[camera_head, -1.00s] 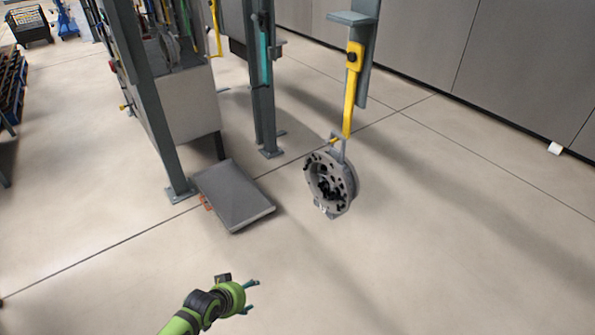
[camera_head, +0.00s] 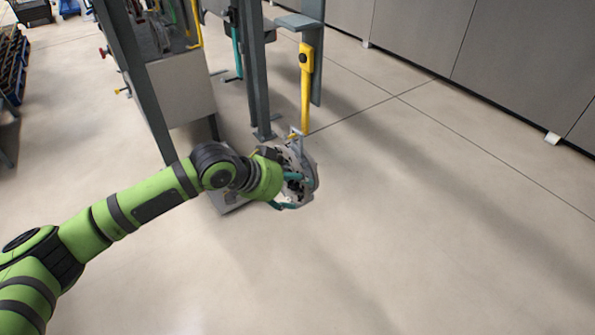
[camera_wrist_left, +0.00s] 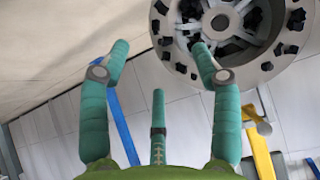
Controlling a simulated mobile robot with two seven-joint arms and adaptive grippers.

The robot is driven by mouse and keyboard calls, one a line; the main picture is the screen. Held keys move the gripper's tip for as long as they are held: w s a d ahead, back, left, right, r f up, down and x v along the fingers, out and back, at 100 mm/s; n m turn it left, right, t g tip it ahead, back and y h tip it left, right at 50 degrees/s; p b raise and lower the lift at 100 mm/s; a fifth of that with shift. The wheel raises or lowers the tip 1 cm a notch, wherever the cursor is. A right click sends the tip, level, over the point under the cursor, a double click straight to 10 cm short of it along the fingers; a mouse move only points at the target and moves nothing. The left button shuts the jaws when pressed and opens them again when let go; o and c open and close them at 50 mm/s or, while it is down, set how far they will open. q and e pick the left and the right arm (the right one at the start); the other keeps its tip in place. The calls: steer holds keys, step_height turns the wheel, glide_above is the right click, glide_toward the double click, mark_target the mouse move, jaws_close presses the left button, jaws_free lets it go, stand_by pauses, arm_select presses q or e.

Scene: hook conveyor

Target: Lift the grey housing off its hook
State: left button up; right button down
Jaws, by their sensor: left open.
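The grey housing (camera_head: 308,172) is a round metal part with dark holes and bolts. It hangs from a hook (camera_head: 296,134) under a yellow hanger bar (camera_head: 306,90). My left gripper (camera_head: 292,191) is in front of the housing's face and covers much of it. In the left wrist view the housing (camera_wrist_left: 230,45) fills the upper right. The spread teal fingers (camera_wrist_left: 161,50) are open with nothing between them; the right-hand one overlaps the housing's rim in the picture. I cannot tell whether it touches. My right gripper is not in view.
Grey posts (camera_head: 256,80) and a machine cabinet (camera_head: 180,92) stand behind and left of the housing. A low grey platform (camera_head: 229,204) is partly hidden behind my left arm. The floor in front and to the right is clear. Grey wall panels (camera_head: 510,60) line the back right.

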mark_target(303, 188)
arm_select(q)
steer(key=shift+w+d+f, duration=0.25)
steer(key=p+x, duration=0.2)
steer(key=x, duration=0.2)
steer(key=shift+w+a, duration=0.15)
steer(key=shift+w, duration=0.05)
steer(key=shift+w+d+f, duration=0.1)
steer(key=shift+d+f, duration=0.15)
steer(key=shift+f, duration=0.1)
steer(key=shift+a, duration=0.1)
steer(key=c, duration=1.3)
steer(key=shift+r, duration=0.15)
steer(key=shift+w, duration=0.15)
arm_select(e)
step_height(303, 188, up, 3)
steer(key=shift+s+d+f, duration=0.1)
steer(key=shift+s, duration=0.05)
